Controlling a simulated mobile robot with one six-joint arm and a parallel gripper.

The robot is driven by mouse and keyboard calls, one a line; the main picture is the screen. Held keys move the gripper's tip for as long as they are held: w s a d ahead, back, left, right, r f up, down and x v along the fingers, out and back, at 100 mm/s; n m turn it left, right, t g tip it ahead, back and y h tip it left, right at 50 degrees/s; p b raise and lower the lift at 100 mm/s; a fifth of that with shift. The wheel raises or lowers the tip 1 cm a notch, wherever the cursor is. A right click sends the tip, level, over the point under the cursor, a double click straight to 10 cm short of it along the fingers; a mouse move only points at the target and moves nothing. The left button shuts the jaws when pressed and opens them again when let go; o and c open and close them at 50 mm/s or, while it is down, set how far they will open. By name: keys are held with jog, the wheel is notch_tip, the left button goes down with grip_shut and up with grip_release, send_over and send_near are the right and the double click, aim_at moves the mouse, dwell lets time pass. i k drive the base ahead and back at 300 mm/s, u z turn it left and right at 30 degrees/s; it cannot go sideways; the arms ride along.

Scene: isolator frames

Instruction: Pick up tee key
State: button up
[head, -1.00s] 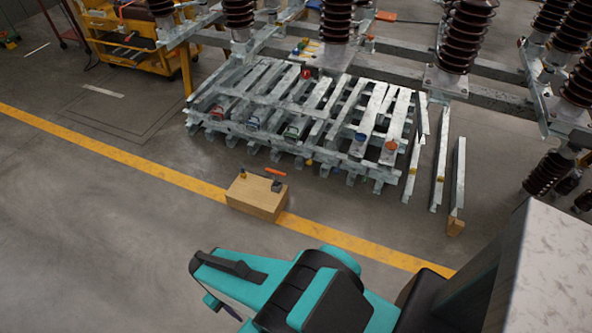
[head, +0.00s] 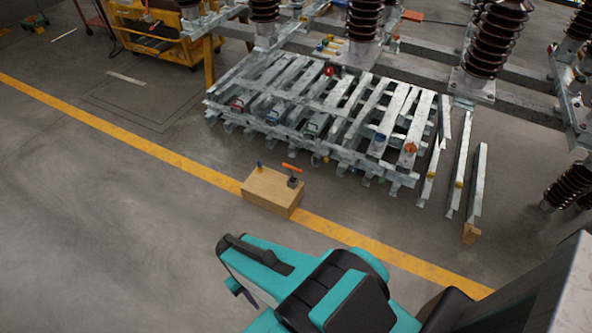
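A small T-shaped tool with an orange crossbar (head: 291,168) stands on top of a wooden block (head: 268,193), at the block's right end; it looks like the tee key. Its dark lower part meets the block top. My teal and black arm crosses the bottom of the head view, nearer to me than the block and apart from it. Its outer end is at the lower left. My gripper is mostly hidden behind the arm, and its fingers cannot be made out. I see nothing held.
A smaller dark and yellow piece (head: 259,165) stands on the block's left end. The block sits on a yellow floor line (head: 180,150). Behind it lies a low stack of metal beams (head: 330,110) with insulator columns (head: 495,40) beyond. Bare floor lies left.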

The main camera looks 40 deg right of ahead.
aim_at(285, 165)
jog(key=u, duration=0.35)
jog(key=i, duration=1)
jog(key=z, duration=0.35)
